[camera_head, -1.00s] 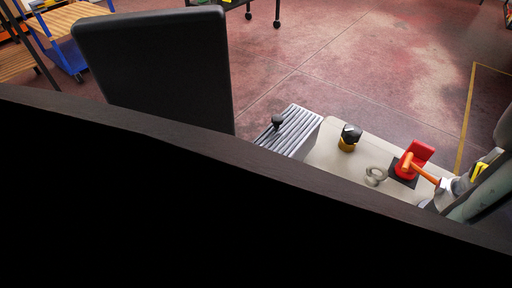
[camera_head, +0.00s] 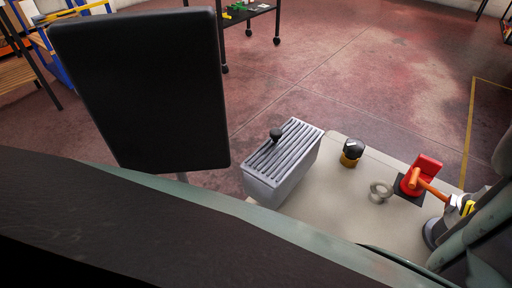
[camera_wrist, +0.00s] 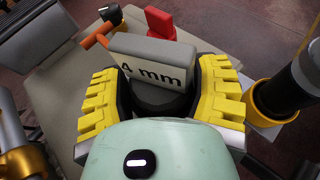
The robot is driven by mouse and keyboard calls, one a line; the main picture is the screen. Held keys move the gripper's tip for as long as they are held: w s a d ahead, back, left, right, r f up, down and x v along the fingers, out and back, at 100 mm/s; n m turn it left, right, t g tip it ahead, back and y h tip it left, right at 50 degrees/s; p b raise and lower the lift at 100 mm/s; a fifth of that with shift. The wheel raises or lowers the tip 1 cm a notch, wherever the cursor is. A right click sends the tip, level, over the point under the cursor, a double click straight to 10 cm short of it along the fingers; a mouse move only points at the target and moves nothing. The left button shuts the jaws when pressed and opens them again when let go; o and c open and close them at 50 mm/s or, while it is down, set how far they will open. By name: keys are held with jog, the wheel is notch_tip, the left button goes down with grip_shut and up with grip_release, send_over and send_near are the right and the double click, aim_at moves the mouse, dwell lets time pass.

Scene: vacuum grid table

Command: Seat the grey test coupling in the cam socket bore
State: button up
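A grey block marked "4 mm" (camera_wrist: 150,62), which I take for the grey test coupling, sits between the two yellow-padded fingers of my gripper (camera_wrist: 165,90). The fingers appear closed on it; a dark round part under it is partly hidden. In the head view my gripper (camera_head: 463,204) is at the right, its grip unclear there. A red fixture with an orange lever (camera_head: 409,187), likely the cam socket, stands on a dark pad left of my gripper. Its red upright (camera_wrist: 160,22) and orange lever (camera_wrist: 96,37) show beyond the block in the wrist view. The bore is hidden.
A grey ring-shaped part (camera_head: 380,191) and a black knob on a yellow base (camera_head: 351,152) stand on the pale table (camera_head: 322,205). A ribbed grey box (camera_head: 283,160) is at its left.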

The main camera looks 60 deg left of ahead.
jog(key=o, duration=0.4)
jog(key=shift+r, duration=0.1)
jog(key=shift+r+p, duration=0.2)
jog(key=shift+p, duration=0.2)
jog(key=v, duration=1.2)
jog(key=shift+f+b, duration=0.2)
jog(key=shift+b, duration=0.1)
